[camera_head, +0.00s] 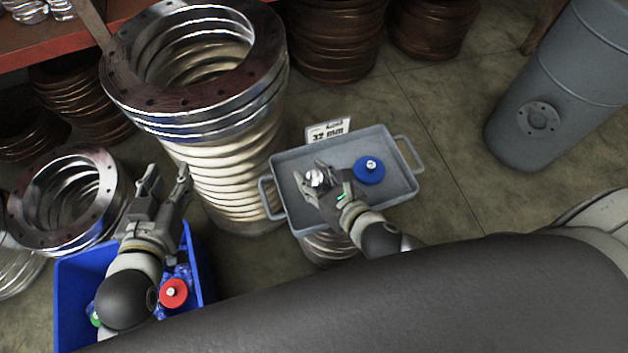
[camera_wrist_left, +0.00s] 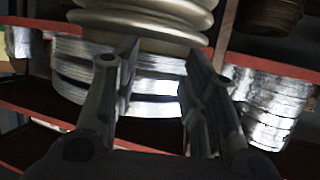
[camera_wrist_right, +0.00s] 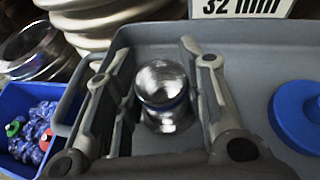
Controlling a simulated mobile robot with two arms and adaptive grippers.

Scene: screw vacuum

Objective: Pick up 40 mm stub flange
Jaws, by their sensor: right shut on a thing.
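A small shiny metal stub flange (camera_head: 317,178) with a round top and a blue ring is at the left part of the grey tray (camera_head: 293,222). It also shows in the right wrist view (camera_wrist_right: 160,92). Its size cannot be read from it. My right gripper (camera_head: 317,183) is shut on the flange, one finger on each side; whether it is off the tray floor I cannot tell. My left gripper (camera_head: 163,181) is open and empty in front of the tall metal bellows, above the blue crate; its spread fingers show in the left wrist view (camera_wrist_left: 157,65).
A blue round part (camera_head: 369,171) with a metal knob lies in the tray's right half. A "32 mm" sign (camera_head: 328,130) stands at its back edge. The blue crate (camera_head: 75,285) holds a red-topped part (camera_head: 173,292). Tall bellows (camera_head: 235,170) stand left; a grey drum (camera_head: 560,80) stands right.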

